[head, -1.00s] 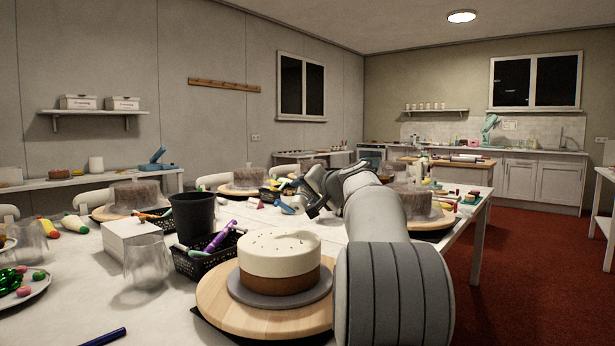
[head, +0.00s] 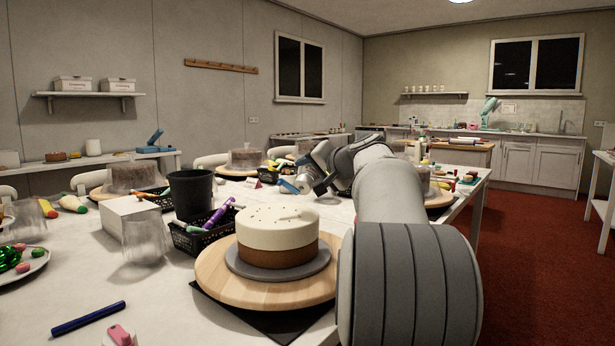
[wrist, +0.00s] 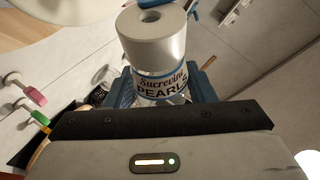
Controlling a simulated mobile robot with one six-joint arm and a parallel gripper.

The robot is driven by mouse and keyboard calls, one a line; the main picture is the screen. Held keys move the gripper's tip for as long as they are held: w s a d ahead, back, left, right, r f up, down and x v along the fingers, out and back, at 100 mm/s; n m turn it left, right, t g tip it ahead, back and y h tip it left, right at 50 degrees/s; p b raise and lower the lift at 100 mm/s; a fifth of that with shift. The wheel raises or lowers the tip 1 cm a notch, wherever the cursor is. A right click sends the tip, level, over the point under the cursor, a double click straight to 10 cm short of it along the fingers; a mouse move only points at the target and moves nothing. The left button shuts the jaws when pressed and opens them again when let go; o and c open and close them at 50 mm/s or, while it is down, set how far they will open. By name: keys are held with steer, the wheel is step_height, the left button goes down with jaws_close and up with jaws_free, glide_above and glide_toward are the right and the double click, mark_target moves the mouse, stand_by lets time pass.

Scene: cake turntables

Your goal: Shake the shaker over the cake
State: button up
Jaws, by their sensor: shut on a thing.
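The cake (head: 278,238) has a white top layer with a few dark specks over a brown base. It stands on a grey board on a round wooden turntable (head: 215,275). My gripper (head: 303,186) is beyond the cake and slightly right in the head view. In the wrist view my gripper's blue fingers (wrist: 125,93) are shut on the shaker (wrist: 158,60). The shaker has a white cap with a hole and a label reading "PEARLS". In the head view the shaker is small and partly hidden by the gripper.
A black basket of pens (head: 190,238), a dark cup (head: 191,193), a white box (head: 128,215) and a clear glass (head: 146,247) stand left of the cake. A blue pen (head: 88,318) lies in front. More turntables with cakes stand farther back.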

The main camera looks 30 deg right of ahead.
steer(key=shift+s+a+r+n+t+b, duration=0.1)
steer(key=shift+r+n+t+b, duration=0.2)
steer(key=shift+b, duration=1)
steer(key=shift+w+d+r+p, duration=0.25)
steer(key=shift+d+r+p, duration=0.05)
steer(key=shift+p, duration=0.1)
steer(key=shift+f+b, duration=0.35)
steer(key=shift+b, duration=0.05)
steer(key=shift+s+a+f+b, duration=0.1)
steer(key=shift+s+a+b, duration=0.15)
steer(key=shift+a+b, duration=0.1)
steer(key=shift+s+a+r+n+t+h, duration=0.1)
steer(key=shift+r+n+t+h, duration=0.2)
steer(key=shift+r, duration=0.1)
